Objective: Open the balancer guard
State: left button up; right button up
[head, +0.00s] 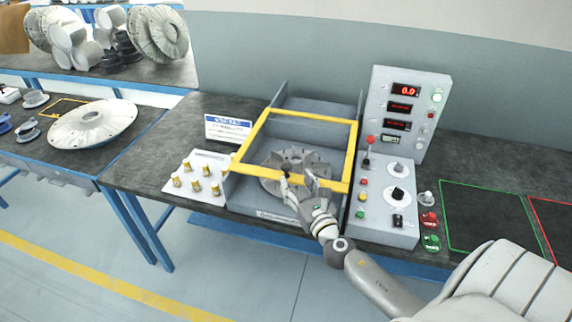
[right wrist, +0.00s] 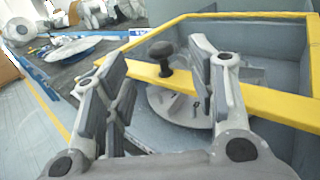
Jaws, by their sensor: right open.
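The balancer guard (head: 256,137) is a yellow frame lying across the top of the open grey balancer housing (head: 240,192). A finned grey rotor (head: 275,163) sits inside, beneath it. In the right wrist view the guard's front bar (right wrist: 255,103) carries a black knob (right wrist: 162,55) on a stem. My right gripper (head: 299,178) is at the front bar in the head view. In the right wrist view its open fingers (right wrist: 158,75) stand on either side of the knob, with nothing gripped. Whether a finger touches the knob or bar is unclear. My left gripper is out of view.
A control box (head: 385,205) with a knob and red lever stands right of the housing, below an upright display panel (head: 405,105). A plate with several brass pieces (head: 206,160) lies to the left. A green-outlined area (head: 485,215) at right is clear.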

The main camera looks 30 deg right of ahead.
aim_at(289, 170)
jog(key=w, duration=0.2)
jog(key=w+d, duration=0.1)
jog(key=w, duration=0.5)
jog(key=shift+d, duration=0.3)
grip_shut()
